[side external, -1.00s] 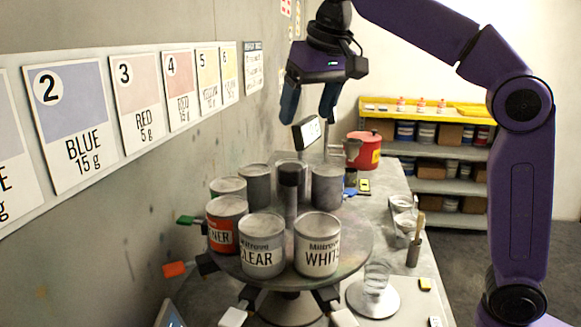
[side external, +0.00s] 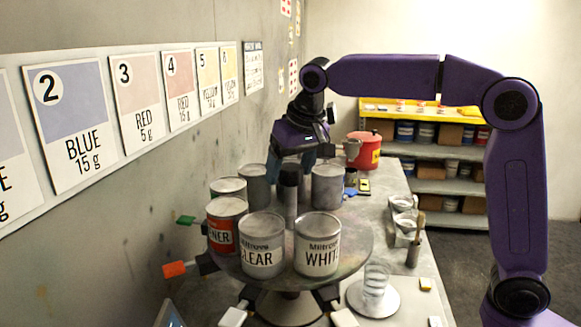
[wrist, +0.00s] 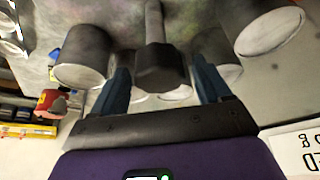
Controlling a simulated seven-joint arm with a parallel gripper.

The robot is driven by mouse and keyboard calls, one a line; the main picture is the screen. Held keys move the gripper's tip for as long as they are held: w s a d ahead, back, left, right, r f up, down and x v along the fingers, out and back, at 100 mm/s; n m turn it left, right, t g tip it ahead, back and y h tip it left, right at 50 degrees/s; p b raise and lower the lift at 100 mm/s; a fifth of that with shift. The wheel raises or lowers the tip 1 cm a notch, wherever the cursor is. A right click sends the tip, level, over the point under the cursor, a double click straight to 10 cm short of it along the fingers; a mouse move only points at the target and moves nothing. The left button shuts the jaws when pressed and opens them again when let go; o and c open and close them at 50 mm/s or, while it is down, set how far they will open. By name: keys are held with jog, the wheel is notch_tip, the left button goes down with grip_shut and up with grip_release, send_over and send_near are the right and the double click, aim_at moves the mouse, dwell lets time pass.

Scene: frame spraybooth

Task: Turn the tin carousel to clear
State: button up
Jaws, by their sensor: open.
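The tin carousel (side external: 352,238) is a round grey turntable with a dark central post (side external: 289,185). A grey tin marked CLEAR (side external: 262,248) stands at its front, left of one marked WHIT… (side external: 317,248). A red-labelled tin ending in NER (side external: 222,236) is left of CLEAR. Several more tins stand behind, their labels hidden or unclear. My gripper (side external: 292,163) points down behind the post's top, over the rear of the carousel. In the wrist view, my gripper (wrist: 163,84) is open, with the knobbed post (wrist: 160,62) showing between its fingers; contact cannot be told.
A red pot (side external: 364,150) stands behind on the bench. A glass on a round scale (side external: 373,298) and small cups (side external: 402,205) are at right. The wall with colour cards is close at left.

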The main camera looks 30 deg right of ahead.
grip_shut()
jog(key=shift+n, duration=0.6)
jog(key=n+y, duration=0.2)
jog(key=n, duration=0.1)
jog(key=shift+n, duration=0.4)
jog(key=n+g+y, duration=0.1)
jog(key=n, duration=0.3)
jog(key=shift+w+n, duration=0.1)
jog(key=shift+n, duration=0.2)
jog(key=n+g+y, duration=0.1)
jog(key=n+g, duration=0.1)
jog(key=n, duration=0.3)
jog(key=n+g, duration=0.1)
jog(key=n, duration=0.1)
jog(key=n+g, duration=0.1)
jog(key=n, duration=0.2)
jog(key=shift+a+y, duration=0.1)
jog(key=shift+y, duration=0.2)
